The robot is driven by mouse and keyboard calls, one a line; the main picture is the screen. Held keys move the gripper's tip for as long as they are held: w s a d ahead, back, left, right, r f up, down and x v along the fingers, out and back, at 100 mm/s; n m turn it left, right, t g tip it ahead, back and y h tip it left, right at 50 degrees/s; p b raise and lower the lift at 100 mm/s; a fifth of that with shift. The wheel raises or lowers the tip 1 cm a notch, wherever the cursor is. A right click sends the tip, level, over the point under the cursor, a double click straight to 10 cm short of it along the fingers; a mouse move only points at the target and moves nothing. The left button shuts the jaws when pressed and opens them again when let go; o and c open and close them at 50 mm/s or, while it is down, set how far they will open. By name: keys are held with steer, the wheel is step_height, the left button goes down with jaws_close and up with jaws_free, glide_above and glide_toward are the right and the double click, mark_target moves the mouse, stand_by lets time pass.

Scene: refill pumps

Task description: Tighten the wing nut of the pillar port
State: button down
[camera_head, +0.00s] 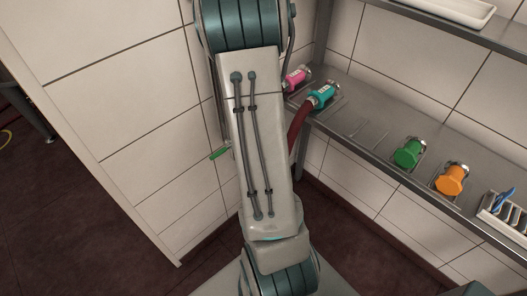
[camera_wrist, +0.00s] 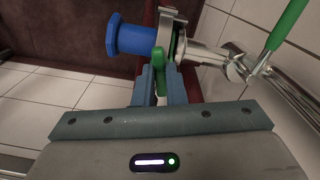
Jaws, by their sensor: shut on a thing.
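In the wrist view my gripper (camera_wrist: 161,80) is shut on the green wing nut (camera_wrist: 159,66), with one finger on each side of it. The wing nut sits on a metal clamp (camera_wrist: 180,38) around the joint between a blue fitting (camera_wrist: 130,39) on the left and the steel port pipe (camera_wrist: 208,54) on the right. A green lever handle (camera_wrist: 288,24) rises from the pipe further right. In the head view my arm hides the gripper, clamp and wing nut. Only a green handle (camera_head: 219,153) shows left of the arm.
A dark red hose (camera_head: 299,124) hangs behind my arm. The steel shelf (camera_head: 358,150) at right holds pink (camera_head: 296,77), teal (camera_head: 322,95), green (camera_head: 408,153) and orange (camera_head: 451,179) fittings and a white rack (camera_head: 505,214). A tiled wall stands close behind.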

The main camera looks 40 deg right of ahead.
steer(key=shift+m, duration=0.6)
steer(key=c, duration=1.5)
jaws_free()
step_height(320, 180, up, 14)
steer(key=shift+a+f+p, duration=0.1)
steer(key=shift+p, duration=0.65)
steer(key=s+a+r+n+t, duration=0.1)
steer(key=s+a+r+n, duration=0.1)
steer(key=a+n, duration=0.3)
steer(key=s+a+r+n+t, duration=0.1)
steer(key=s+a+r+n, duration=0.2)
steer(key=a, duration=0.6)
steer(key=s+a+r+n, duration=0.2)
steer(key=a+n, duration=0.4)
steer(key=a, duration=0.2)
steer(key=shift+s+r+n+t, duration=0.15)
steer(key=shift+r+n+t, duration=0.1)
steer(key=shift+n+t, duration=0.15)
